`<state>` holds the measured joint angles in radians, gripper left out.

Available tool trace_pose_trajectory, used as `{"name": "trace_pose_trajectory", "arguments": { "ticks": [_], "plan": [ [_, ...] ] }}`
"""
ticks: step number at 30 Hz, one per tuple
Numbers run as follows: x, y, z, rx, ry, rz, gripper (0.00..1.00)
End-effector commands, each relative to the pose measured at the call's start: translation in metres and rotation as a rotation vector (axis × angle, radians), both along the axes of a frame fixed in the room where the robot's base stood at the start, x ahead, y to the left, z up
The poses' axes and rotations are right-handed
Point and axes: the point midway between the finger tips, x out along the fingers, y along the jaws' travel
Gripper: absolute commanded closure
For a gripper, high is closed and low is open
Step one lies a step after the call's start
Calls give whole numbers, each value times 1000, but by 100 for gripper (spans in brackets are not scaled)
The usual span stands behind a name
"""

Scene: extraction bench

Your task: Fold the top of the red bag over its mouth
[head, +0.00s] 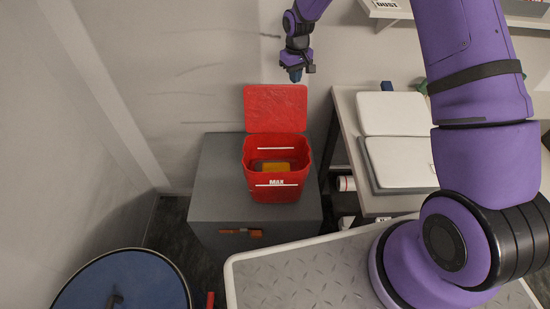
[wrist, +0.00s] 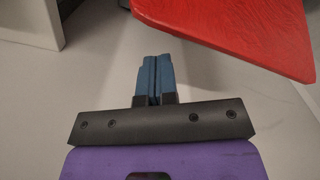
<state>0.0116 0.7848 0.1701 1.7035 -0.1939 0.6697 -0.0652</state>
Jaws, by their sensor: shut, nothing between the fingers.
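The red bag (head: 278,186) stands upright on a grey cabinet, its mouth open, with something yellow-orange inside. Its top flap (head: 275,108) stands up at the back of the mouth, near the wall. My gripper (head: 295,75) is above the flap's upper right corner, shut and empty, with blue fingers. In the wrist view the shut fingers (wrist: 155,78) point toward the wall side, and the red flap (wrist: 235,30) shows beyond them at the upper right. I see no contact between the fingers and the flap.
The grey cabinet (head: 215,185) has bare top around the bag. A bench (head: 345,110) with white pads (head: 395,115) stands to the right. A blue round lid (head: 125,285) is at the lower left. A shelf edge (head: 385,8) is above right.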

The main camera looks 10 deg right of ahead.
Motion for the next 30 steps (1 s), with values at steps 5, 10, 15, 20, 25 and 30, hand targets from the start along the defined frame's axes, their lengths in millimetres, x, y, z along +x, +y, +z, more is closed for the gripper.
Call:
{"name": "trace_pose_trajectory", "arguments": {
  "ticks": [5,10,15,20,25,30],
  "plan": [
    [0,0,0,0,0,0,100],
    [0,0,0,0,0,0,100],
    [0,0,0,0,0,0,100],
    [0,0,-6,0,0,0,100],
    [0,0,-17,0,1,0,100],
    [0,0,-29,0,0,0,100]
  ]
}}
